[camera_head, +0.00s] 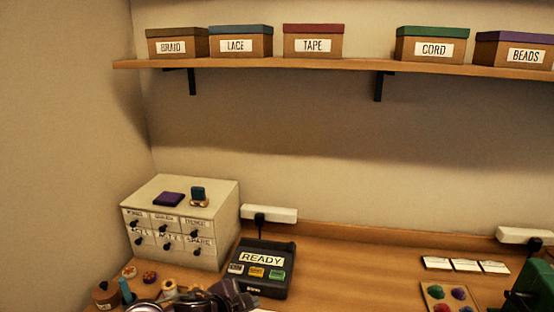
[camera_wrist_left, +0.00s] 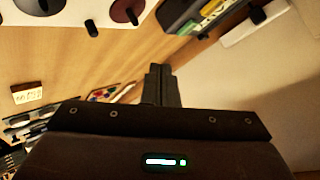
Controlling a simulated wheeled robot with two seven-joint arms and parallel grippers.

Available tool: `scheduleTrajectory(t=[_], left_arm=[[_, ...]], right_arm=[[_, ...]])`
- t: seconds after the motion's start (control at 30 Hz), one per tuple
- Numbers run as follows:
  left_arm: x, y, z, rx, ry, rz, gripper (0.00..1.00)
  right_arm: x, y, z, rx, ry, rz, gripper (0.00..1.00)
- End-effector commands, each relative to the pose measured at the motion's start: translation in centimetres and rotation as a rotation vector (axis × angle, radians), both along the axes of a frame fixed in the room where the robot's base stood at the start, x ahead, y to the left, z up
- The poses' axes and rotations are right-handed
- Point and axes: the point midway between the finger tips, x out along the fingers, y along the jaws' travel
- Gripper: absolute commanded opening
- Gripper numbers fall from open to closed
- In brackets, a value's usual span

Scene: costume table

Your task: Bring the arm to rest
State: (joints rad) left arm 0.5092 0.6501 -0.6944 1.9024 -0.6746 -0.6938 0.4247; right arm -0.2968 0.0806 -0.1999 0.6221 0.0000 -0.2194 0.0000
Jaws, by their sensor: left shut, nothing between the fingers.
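My left gripper (camera_head: 236,296) shows at the bottom edge of the head view, just in front of the black READY device (camera_head: 262,268). Its closed fingers (camera_wrist_left: 162,85) stand together in the left wrist view with nothing between them. The READY device has a lit label and several coloured buttons; part of it also shows at the top of the wrist view (camera_wrist_left: 205,14). Most of the left arm is cut off by the lower frame edge. My right gripper is in neither view.
A cream drawer cabinet (camera_head: 215,222) stands at the left, with a purple block (camera_head: 169,199) on top. Spools and small items crowd the lower left. A palette (camera_head: 446,297) and white cards (camera_head: 465,265) lie right. The middle table (camera_head: 350,275) is clear. A shelf (camera_head: 330,65) holds labelled boxes.

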Motion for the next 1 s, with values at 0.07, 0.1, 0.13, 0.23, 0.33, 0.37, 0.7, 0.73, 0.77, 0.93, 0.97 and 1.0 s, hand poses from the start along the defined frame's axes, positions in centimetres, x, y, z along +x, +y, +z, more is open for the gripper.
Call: scheduleTrajectory(t=[0.07, 0.1, 0.13, 0.23, 0.33, 0.37, 0.7, 0.73, 0.77, 0.93, 0.97, 1.0], left_arm=[[-1.4, -1.0, -0.3, -0.039, 0.010, 0.042, 0.00], [-2.2, -1.3, -0.4, -0.059, 0.017, 0.076, 0.00], [-2.8, -1.4, -0.4, -0.074, 0.025, 0.103, 0.00], [-5.0, -0.8, -0.7, -0.125, 0.073, 0.233, 0.00], [-7.6, 1.3, -1.4, -0.163, 0.156, 0.389, 0.00], [-8.4, 2.1, -1.8, -0.171, 0.188, 0.437, 0.00], [-17.0, 9.5, -5.2, -0.173, 0.486, 0.799, 0.00], [-17.7, 9.9, -5.4, -0.173, 0.508, 0.821, 0.00], [-18.4, 10.4, -5.6, -0.170, 0.532, 0.842, 0.00], [-22.3, 12.6, -6.6, -0.158, 0.650, 0.951, 0.00], [-23.0, 13.0, -6.7, -0.156, 0.671, 0.969, 0.00], [-23.9, 13.5, -6.9, -0.154, 0.698, 0.994, 0.00]], right_arm=[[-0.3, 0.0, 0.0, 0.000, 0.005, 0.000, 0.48], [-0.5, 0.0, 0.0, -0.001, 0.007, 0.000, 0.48], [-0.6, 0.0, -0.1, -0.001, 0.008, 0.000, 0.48], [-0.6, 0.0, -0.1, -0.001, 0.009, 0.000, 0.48], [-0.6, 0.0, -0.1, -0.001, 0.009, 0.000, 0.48], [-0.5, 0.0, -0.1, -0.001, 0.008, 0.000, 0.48], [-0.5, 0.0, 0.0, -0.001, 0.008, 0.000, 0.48], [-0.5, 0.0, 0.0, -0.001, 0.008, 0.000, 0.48], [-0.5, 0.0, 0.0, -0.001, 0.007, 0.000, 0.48], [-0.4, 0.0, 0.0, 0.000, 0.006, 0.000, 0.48], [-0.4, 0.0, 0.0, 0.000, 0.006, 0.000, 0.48], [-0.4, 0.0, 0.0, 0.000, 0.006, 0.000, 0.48]])
